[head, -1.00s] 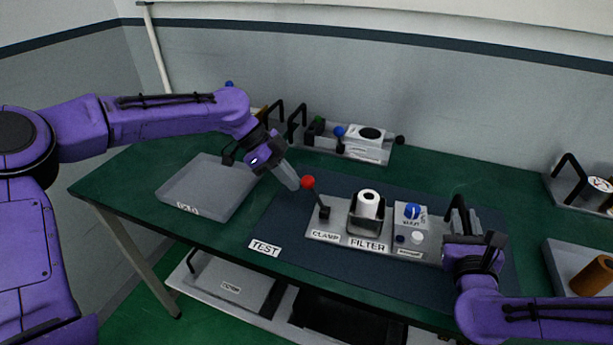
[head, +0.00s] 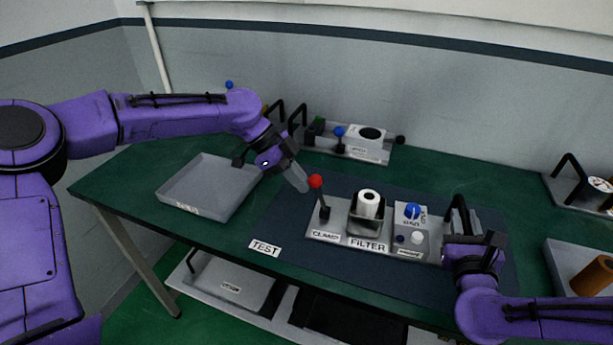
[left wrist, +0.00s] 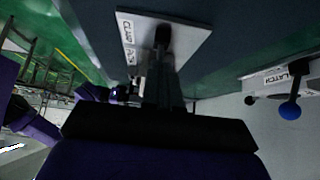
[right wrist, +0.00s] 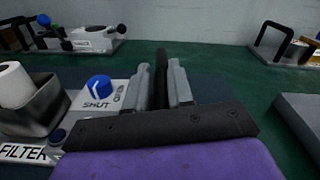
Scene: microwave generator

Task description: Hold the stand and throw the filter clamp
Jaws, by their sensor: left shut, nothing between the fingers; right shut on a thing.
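The stand (head: 327,235) is a light grey plate on the dark test mat. The left wrist view shows the lever base (left wrist: 163,36). My right gripper (right wrist: 162,85) is shut on the stand's dark upright handle (right wrist: 161,62) at the right end.
A grey tray (head: 165,194) sits on the left of the green table. A latch unit (head: 375,155) stands at the back. Another unit and a tray with a brown roll (head: 597,277) are at the right. A lower shelf (head: 225,285) is below the front edge.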

